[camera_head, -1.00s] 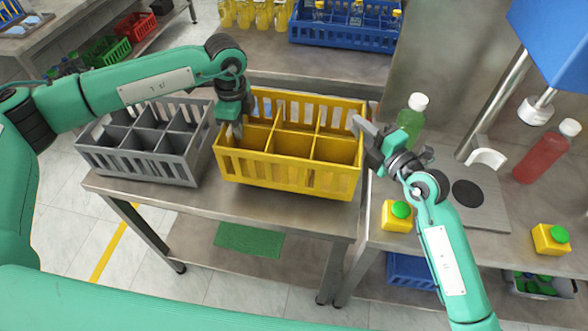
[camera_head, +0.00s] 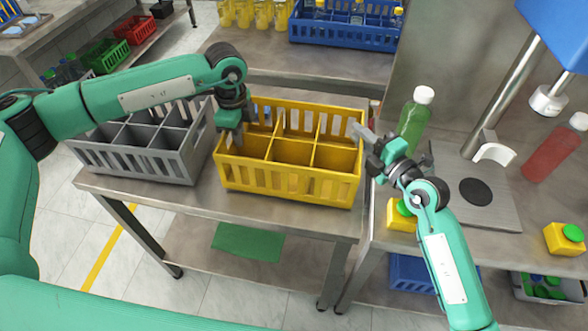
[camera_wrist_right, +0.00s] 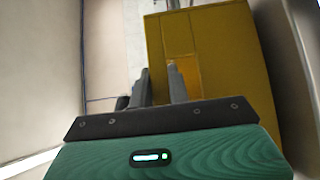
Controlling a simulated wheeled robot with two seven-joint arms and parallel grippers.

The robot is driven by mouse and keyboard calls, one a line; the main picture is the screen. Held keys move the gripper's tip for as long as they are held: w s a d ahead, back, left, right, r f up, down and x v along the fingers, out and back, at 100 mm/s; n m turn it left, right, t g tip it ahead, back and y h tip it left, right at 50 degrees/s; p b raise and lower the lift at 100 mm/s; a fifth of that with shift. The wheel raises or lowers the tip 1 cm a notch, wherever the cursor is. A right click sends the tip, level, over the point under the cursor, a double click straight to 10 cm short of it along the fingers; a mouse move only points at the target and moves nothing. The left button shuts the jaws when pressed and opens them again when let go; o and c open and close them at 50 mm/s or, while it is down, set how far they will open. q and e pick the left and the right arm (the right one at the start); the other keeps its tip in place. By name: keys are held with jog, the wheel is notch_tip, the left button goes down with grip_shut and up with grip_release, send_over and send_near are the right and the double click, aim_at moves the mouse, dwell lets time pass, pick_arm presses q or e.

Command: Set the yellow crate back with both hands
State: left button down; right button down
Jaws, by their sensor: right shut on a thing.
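The yellow crate (camera_head: 290,185), divided into compartments, is upright at the front of the metal table, on it or just above it; I cannot tell which. Its compartments look empty. My left gripper (camera_head: 238,138) reaches down to the crate's left end wall, and its finger gap is hidden. My right gripper (camera_head: 361,133) is shut on the crate's right end wall. In the right wrist view its fingers (camera_wrist_right: 160,85) meet the yellow wall of the crate (camera_wrist_right: 225,60).
A grey crate (camera_head: 140,163) stands close on the left. A green bottle (camera_head: 414,118) and a yellow container (camera_head: 400,217) are near my right gripper. A blue crate (camera_head: 345,37) is behind. The table's front edge (camera_head: 215,212) is close in front of the yellow crate.

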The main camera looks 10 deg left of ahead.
pick_arm(q)
jog(key=c, duration=2)
grip_release()
jog(key=shift+f, duration=0.1)
pick_arm(e)
jog(key=c, duration=1.7)
grip_release()
jog(key=shift+f, duration=0.1)
pick_arm(q)
jog(key=o, duration=0.4)
jog(key=shift+c, duration=0.2)
pick_arm(e)
jog(key=o, duration=0.4)
pick_arm(q)
notch_tip(320, 180, up, 12)
pick_arm(e)
jog(key=v, duration=1.2)
pick_arm(q)
jog(key=shift+s+d, duration=0.1)
pick_arm(e)
jog(key=shift+s+d, duration=0.1)
jog(key=shift+s, duration=0.05)
